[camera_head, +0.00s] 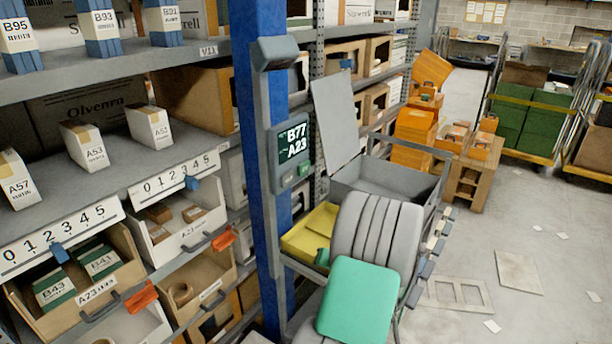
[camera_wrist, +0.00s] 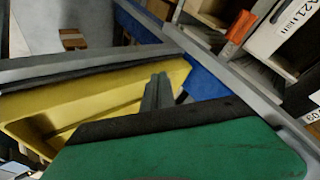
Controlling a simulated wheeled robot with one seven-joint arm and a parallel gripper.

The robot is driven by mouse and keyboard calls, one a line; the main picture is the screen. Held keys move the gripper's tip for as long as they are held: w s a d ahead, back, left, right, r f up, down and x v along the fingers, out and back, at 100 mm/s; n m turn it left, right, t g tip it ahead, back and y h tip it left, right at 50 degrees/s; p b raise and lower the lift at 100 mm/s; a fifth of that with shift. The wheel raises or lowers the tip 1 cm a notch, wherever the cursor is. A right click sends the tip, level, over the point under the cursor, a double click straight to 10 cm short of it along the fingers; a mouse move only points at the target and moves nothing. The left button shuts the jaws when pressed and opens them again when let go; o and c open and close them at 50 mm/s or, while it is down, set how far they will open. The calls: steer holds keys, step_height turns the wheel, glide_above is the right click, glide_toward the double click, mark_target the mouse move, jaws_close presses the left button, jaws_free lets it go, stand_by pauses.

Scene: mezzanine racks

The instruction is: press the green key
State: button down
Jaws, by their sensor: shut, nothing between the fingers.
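A dark terminal (camera_head: 290,145) on the blue post shows "B77 A23" in white. Below its display sits a small green key (camera_head: 304,169), with a duller grey key (camera_head: 287,180) to its left. In the wrist view I cannot make out the terminal or the key. My gripper (camera_wrist: 158,92) shows there as two grey fingers held together, with nothing between them. It is in front of a yellow bin (camera_wrist: 110,95). In the head view my own arm hides the fingers; the arm is low and to the right of the terminal, apart from it.
The yellow bin (camera_head: 302,243) and a grey tote (camera_head: 385,188) sit on a cart beside the post. A grey panel (camera_head: 335,122) stands upright just right of the terminal. Shelves with labelled boxes fill the left.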

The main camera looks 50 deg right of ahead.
mark_target(304, 168)
steer(key=w+d+r+m+t+h, duration=0.1)
steer(key=d+r+t+h, duration=0.2)
steer(key=d+r, duration=0.3)
steer(key=w+d+r+m+t+h, duration=0.2)
steer(key=d+r+h, duration=0.4)
steer(key=r, duration=0.9)
steer(key=shift+r+t+h, duration=0.3)
steer(key=shift+r+t, duration=0.05)
steer(key=shift+t, duration=0.15)
steer(key=shift+w, duration=0.1)
steer(key=w+p, duration=0.6)
steer(key=w, duration=0.2)
steer(key=shift+w+a, duration=0.35)
steer(key=shift+a, duration=0.05)
steer(key=shift+w, duration=0.1)
steer(key=shift+w, duration=0.3)
